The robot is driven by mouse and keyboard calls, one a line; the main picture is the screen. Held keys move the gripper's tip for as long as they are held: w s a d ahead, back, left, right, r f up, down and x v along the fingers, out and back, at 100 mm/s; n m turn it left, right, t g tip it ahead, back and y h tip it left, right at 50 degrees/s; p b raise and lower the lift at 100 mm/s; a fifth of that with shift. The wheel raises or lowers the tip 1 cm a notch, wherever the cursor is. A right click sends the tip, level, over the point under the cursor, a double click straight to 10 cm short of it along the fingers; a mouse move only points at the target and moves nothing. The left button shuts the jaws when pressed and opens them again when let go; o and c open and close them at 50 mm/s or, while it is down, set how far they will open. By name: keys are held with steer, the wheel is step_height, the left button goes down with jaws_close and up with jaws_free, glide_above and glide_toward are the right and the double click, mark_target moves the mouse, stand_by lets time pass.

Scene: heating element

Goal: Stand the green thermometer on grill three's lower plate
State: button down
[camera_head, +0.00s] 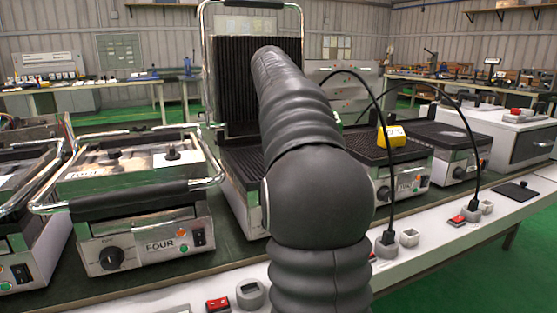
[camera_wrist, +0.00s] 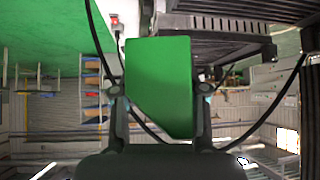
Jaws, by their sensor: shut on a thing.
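In the wrist view my gripper (camera_wrist: 159,92) is shut on a green block-like thing, the green thermometer (camera_wrist: 158,75), with one finger on each side. In the head view my arm hides the gripper and nearly all of what it holds. An open grill stands behind my arm, its ribbed upper plate (camera_head: 228,85) raised and its lower plate (camera_head: 240,158) partly covered by the arm. Its label is hidden, but it stands just right of the grill marked FOUR (camera_head: 135,205). I cannot tell the thermometer's height above any plate.
A yellow device (camera_head: 391,136) sits on the ribbed plate of the grill to the right (camera_head: 415,170). Another grill (camera_head: 450,140) stands beyond it. Black cables (camera_head: 465,125) arch up from sockets along the white front ledge (camera_head: 425,245). A closed grill stands at far left (camera_head: 25,240).

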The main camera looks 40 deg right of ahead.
steer(key=shift+s+a+r+m+g, duration=0.2)
steer(key=shift+a+r+m+g, duration=0.15)
steer(key=shift+r+m+g, duration=0.5)
steer(key=w+f, duration=0.2)
steer(key=w, duration=0.1)
steer(key=w+a+f+p, duration=0.1)
steer(key=w+f, duration=0.1)
steer(key=w, duration=0.2)
steer(key=w+a+f, duration=0.1)
steer(key=w+f, duration=0.2)
steer(key=w, duration=0.1)
steer(key=shift+w+f, duration=0.1)
steer(key=shift+f, duration=1.9)
steer(key=shift+f+b, duration=0.15)
steer(key=shift+b, duration=0.2)
steer(key=c, duration=0.6)
jaws_free()
